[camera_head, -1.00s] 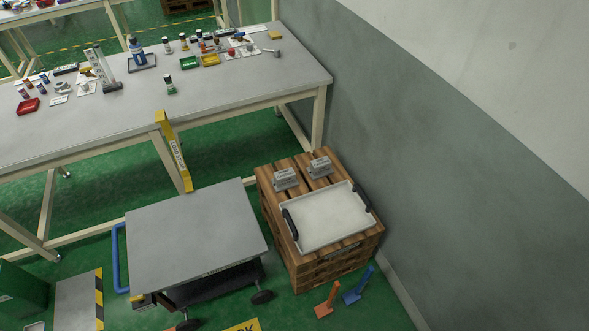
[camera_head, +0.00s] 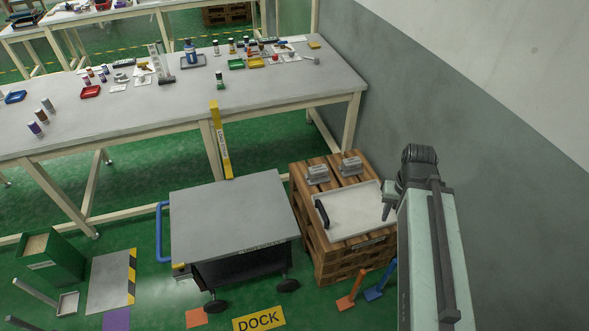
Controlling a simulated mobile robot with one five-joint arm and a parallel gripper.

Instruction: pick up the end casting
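Two grey metal castings sit side by side on the back of the wooden pallet stack, the left one (camera_head: 318,174) and the right one (camera_head: 351,166). Labels on them are too small to read, and I cannot tell which is the end casting. My gripper (camera_head: 388,211) shows small and dark at the end of my arm, at the right part of the white tray in the picture. It is apart from both castings, to their lower right. Its fingers are too small to tell open from shut. My arm hides the tray's right end.
The white tray (camera_head: 345,224) with a dark handle lies on the pallet stack (camera_head: 340,262), near the wall. A grey cart (camera_head: 235,215) stands left of it. The workbench (camera_head: 130,125) behind holds bottles, small trays and tools. Orange and blue items (camera_head: 374,291) stand on the floor by the pallets.

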